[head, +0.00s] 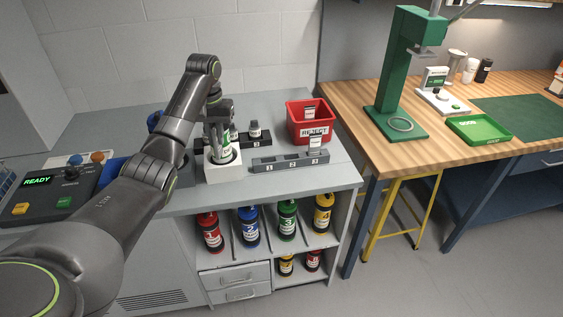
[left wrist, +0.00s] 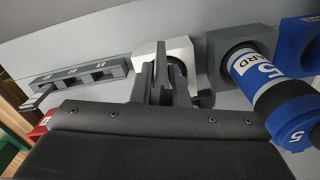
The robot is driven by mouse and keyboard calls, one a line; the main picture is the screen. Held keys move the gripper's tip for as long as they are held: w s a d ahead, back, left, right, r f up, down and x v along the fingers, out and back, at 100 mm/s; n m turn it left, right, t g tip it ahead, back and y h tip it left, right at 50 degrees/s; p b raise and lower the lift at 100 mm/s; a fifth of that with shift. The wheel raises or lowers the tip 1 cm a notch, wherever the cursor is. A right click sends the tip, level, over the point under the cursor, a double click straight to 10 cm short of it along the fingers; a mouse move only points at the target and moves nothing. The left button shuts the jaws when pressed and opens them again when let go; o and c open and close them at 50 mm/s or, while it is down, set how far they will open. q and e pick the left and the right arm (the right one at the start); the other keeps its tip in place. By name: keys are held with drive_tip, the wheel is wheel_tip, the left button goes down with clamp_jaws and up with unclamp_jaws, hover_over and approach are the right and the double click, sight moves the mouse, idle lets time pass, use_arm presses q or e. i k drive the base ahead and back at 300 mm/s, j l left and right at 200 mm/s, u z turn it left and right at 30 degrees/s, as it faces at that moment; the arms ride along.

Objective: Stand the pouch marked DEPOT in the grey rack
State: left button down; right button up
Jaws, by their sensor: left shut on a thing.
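No DEPOT lettering is legible. The grey rack (head: 290,162), marked 1, 2 and 3, lies on the counter; it also shows in the left wrist view (left wrist: 105,66). A small pouch with a white label (head: 316,143) stands at its right end. My left gripper (head: 222,135) points down at the white block (head: 224,172), shut on a white-and-green labelled carrier (head: 227,150) in the block's opening. In the left wrist view the fingers (left wrist: 165,90) cover the block's opening and hide most of what they grip. My right gripper is not in view.
A dark rack (head: 210,147) with small pouches is behind the block. The red REJECT bin (head: 300,128) holds a labelled pouch (head: 310,112). A blue carrier marked 5 (left wrist: 265,85) leans from a grey block (left wrist: 230,45). Counter in front of the grey rack is clear.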

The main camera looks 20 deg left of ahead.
sight(269, 167)
drive_tip(key=i+l+u, duration=0.35)
drive_tip(key=i+l, duration=0.2)
drive_tip(key=i+l+u, duration=0.35)
drive_tip(key=i+l, duration=0.2)
drive_tip(key=l, duration=0.15)
drive_tip(key=i+l+u, duration=0.35)
drive_tip(key=l, duration=0.25)
drive_tip(key=i+l+u, duration=0.2)
drive_tip(key=l+u, duration=0.15)
drive_tip(key=l, duration=0.3)
drive_tip(key=i+l+u, duration=0.2)
drive_tip(key=l, duration=0.2)
